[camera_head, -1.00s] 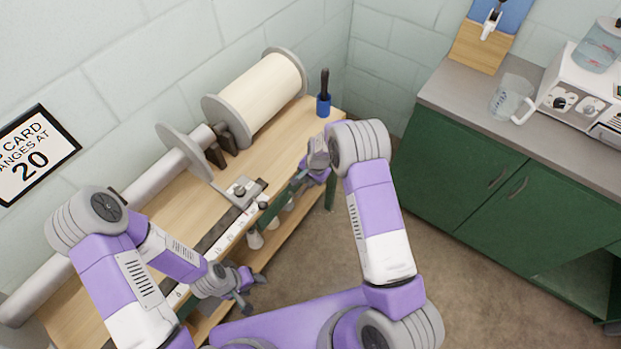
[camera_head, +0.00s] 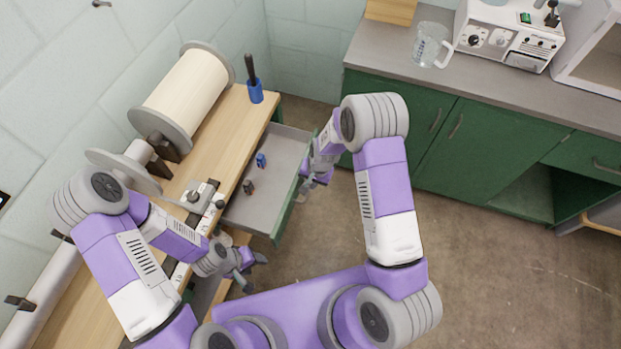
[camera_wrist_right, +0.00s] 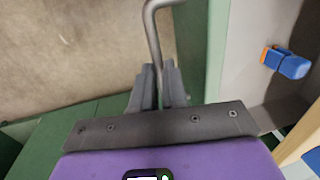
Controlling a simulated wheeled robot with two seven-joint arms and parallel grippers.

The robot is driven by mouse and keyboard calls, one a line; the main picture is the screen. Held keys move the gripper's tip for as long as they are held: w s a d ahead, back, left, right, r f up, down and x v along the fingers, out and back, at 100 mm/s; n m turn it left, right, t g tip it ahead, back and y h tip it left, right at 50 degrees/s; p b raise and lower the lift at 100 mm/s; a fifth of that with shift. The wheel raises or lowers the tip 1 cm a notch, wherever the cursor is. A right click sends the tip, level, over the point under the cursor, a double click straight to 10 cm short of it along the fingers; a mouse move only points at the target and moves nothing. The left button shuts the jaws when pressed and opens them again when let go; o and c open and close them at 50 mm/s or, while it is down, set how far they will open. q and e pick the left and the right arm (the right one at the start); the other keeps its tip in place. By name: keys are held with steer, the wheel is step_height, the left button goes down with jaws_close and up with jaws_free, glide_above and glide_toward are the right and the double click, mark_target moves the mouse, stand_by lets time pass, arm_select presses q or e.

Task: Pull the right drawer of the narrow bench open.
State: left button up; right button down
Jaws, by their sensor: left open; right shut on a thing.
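The right drawer (camera_head: 242,214) of the narrow bench (camera_head: 214,138) stands pulled out in the head view, with its grey inside showing. A small blue item (camera_head: 261,159) and a small dark brown item (camera_head: 248,187) lie in it. My right gripper (camera_head: 312,183) is at the drawer's green front. In the right wrist view my right gripper (camera_wrist_right: 160,88) is shut on the metal bar handle (camera_wrist_right: 152,35), beside the green front panel (camera_wrist_right: 215,50). My left gripper (camera_head: 246,272) is open and empty, low by the bench's front edge, left of the drawer.
A large cream spool (camera_head: 187,88) and a blue holder with a dark handle (camera_head: 254,90) are on the bench. A green cabinet (camera_head: 480,145) with a grey top, a glass jug (camera_head: 428,47) and a white machine (camera_head: 505,35) stands at the right. The brown floor between is clear.

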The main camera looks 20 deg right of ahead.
steer(key=shift+s+d, duration=0.15)
steer(key=shift+d, duration=0.05)
steer(key=c, duration=1.4)
jaws_free()
steer(key=shift+c, duration=0.2)
step_height(320, 180, up, 8)
steer(key=d+p, duration=0.1)
steer(key=shift+s+f+p, duration=0.25)
steer(key=shift+s+p, duration=0.1)
steer(key=shift+s, duration=0.05)
steer(key=shift+d, duration=0.1)
